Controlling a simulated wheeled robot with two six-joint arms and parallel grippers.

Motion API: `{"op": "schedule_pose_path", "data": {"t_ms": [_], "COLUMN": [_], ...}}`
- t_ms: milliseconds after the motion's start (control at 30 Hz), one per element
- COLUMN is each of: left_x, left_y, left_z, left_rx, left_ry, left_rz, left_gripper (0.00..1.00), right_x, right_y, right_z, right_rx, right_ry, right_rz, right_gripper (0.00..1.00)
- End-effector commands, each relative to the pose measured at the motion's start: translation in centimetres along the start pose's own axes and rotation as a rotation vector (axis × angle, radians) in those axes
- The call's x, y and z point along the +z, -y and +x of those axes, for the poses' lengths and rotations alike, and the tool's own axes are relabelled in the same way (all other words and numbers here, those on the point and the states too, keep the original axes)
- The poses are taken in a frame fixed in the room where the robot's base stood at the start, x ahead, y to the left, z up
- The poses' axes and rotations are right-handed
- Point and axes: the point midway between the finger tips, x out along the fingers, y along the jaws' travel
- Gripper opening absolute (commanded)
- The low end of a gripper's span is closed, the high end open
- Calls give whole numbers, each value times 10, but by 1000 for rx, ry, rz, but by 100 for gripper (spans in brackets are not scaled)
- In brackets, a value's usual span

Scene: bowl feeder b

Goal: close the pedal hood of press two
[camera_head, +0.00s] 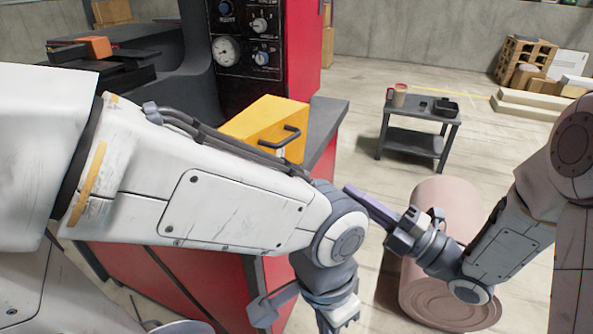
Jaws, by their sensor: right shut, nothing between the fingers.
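The red press (299,45) stands at the centre left with a dark control panel of knobs and a gauge. A yellow box-shaped cover (262,118) with a dark bar handle (281,139) sits on its dark ledge. I cannot tell whether this is the pedal hood, nor whether it is open or closed. My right gripper (352,194) is shut and empty, to the right of the yellow cover and apart from it in the picture. My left gripper (305,308) hangs low in front of the red body, its jaws unclear. My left arm hides part of the press and the cover's lower edge.
A pinkish drum (437,270) stands on the floor behind my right arm. A dark cart (418,121) with small items stands further back. Wooden crates and boxes (524,62) are at the far right. Open floor lies around the cart.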

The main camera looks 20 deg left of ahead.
Motion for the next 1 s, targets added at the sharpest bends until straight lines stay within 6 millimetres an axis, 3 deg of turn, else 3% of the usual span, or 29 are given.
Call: {"op": "schedule_pose_path", "data": {"t_ms": [167,700,1000], "left_x": [0,-1,-1], "left_y": [0,-2,-2], "left_z": [-4,-20,-22], "left_rx": [0,0,0], "left_ry": [-1,0,0], "left_rz": [0,0,0], "left_gripper": [0,0,0], "right_x": [-3,-4,-2], "right_y": [-4,-5,-4], "right_z": [16,121,138], "right_rx": [17,17,14], "right_ry": [-14,-11,-7], "right_rz": [-6,-3,-3], "right_gripper": [0,0,0]}}
